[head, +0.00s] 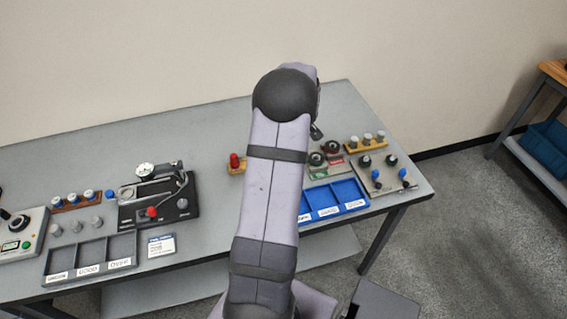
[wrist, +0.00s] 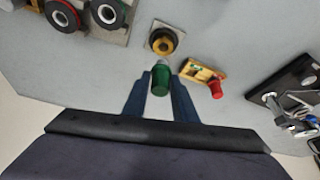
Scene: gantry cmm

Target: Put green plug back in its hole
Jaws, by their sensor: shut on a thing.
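My gripper (wrist: 160,77) is shut on the green plug (wrist: 160,82) in the wrist view. The plug's paler end points away from the gripper. Just beyond it is a brass ring with a dark centre (wrist: 163,40) on a small grey plate; I cannot tell the height between them. A small wooden block (wrist: 203,72) lies to the right of the plug, with a red plug (wrist: 215,89) at its near right end. A hole in the block is too small to make out clearly. In the head view, my arm hides the gripper and green plug; the block (head: 236,170) and red plug (head: 234,160) show left of the arm.
A black fixture (wrist: 285,82) stands at the right. In the head view, a blue compartment tray (head: 345,192) is right of my arm. Bare grey table (head: 215,130) lies left of the arm.

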